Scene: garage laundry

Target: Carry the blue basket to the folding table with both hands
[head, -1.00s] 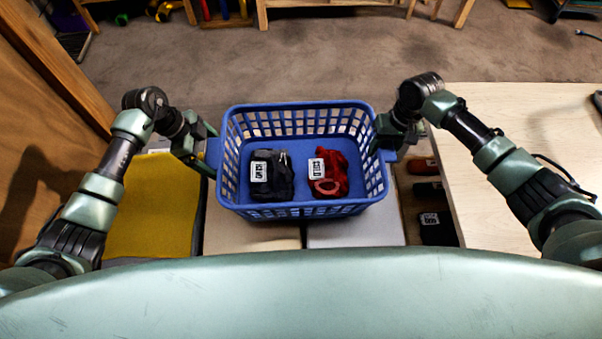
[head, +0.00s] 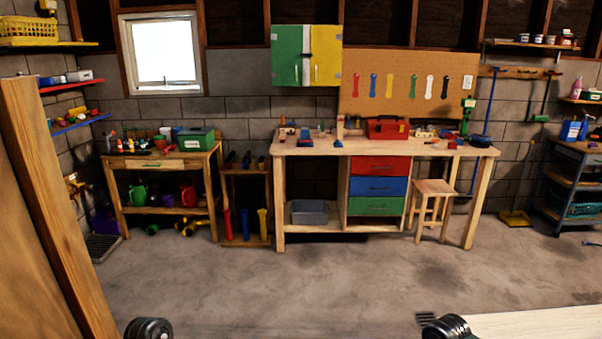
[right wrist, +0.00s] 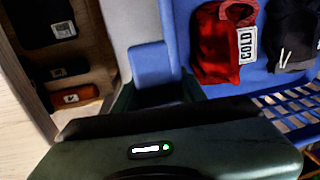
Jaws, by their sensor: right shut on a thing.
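The blue basket (right wrist: 285,105) shows in part in the right wrist view. Inside it lie a red cloth item (right wrist: 222,45) with a white COLD tag and a dark cloth item (right wrist: 292,35). My right gripper (right wrist: 157,93) is shut on the basket's solid blue side handle (right wrist: 152,62). The head view is now aimed across the room, so the basket is out of it. Only a dark joint of each arm shows at its bottom edge, and my left gripper is out of view. A pale wooden tabletop (head: 540,322) shows at the bottom right; I cannot tell if it is the folding table.
A workbench (head: 390,146) with coloured drawers stands at the back wall, with a wooden stool (head: 433,190) before it. A smaller bench (head: 160,162) stands back left. A wooden panel (head: 45,200) rises close at left. The concrete floor (head: 280,280) between is clear.

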